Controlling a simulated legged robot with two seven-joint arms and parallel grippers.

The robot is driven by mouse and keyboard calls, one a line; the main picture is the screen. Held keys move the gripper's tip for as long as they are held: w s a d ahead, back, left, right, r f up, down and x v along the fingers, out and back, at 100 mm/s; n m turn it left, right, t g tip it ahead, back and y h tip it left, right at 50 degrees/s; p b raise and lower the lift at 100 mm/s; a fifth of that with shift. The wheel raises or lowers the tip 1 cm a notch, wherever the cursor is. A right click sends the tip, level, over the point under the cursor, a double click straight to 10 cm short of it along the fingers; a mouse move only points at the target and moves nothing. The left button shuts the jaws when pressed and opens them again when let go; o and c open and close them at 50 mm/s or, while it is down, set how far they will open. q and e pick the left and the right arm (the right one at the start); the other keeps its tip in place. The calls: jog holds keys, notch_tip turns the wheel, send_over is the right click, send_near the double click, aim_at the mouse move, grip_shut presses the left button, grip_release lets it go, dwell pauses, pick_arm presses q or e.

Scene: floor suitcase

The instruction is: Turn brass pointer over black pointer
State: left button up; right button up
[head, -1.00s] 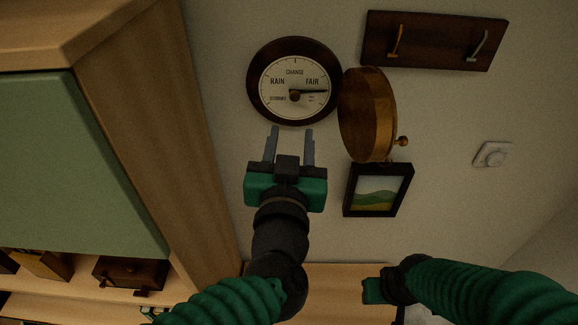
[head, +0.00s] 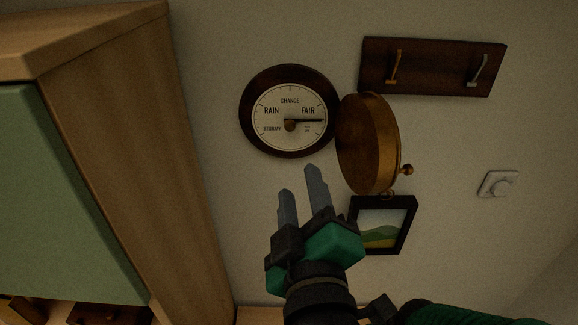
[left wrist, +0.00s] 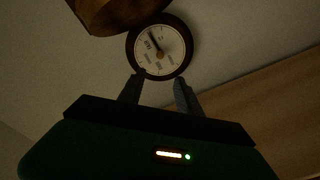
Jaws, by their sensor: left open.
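A round barometer (head: 250,91) with a dark wooden rim hangs on the wall, its white dial facing me. The black pointer (head: 312,120) points right, just under FAIR. A brass hub (head: 290,126) sits at the dial's centre; I cannot make out a separate brass pointer. The left wrist view also shows the barometer (left wrist: 184,62) and the black pointer (left wrist: 153,38), beyond the fingertips. My left gripper (head: 302,180) is open and empty, below the dial and apart from it, fingers tilted up. My right arm (head: 450,314) shows at the bottom edge; its gripper's jaws cannot be made out.
A round brass-and-wood cover (head: 368,145) stands swung open at the dial's right, with a small knob. A framed picture (head: 388,226) hangs below it. A wooden cabinet (head: 120,130) stands left.

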aim_at(291, 128)
pick_arm(q)
jog(key=shift+n, duration=0.5)
jog(key=w+p, duration=0.1)
jog(key=w, duration=0.4)
jog(key=w+a+p, duration=0.1)
jog(key=w+p, duration=0.1)
jog(key=w, duration=0.4)
jog(key=w+p, duration=0.1)
jog(key=w, duration=0.5)
jog(key=shift+w+a, duration=0.15)
jog(key=shift+w, duration=0.1)
jog(key=shift+s, duration=0.4)
jog(key=shift+w, duration=0.2)
grip_shut()
pick_arm(e)
jog(key=r, duration=0.3)
jog(key=shift+w+r, duration=0.15)
jog(key=shift+w, duration=0.15)
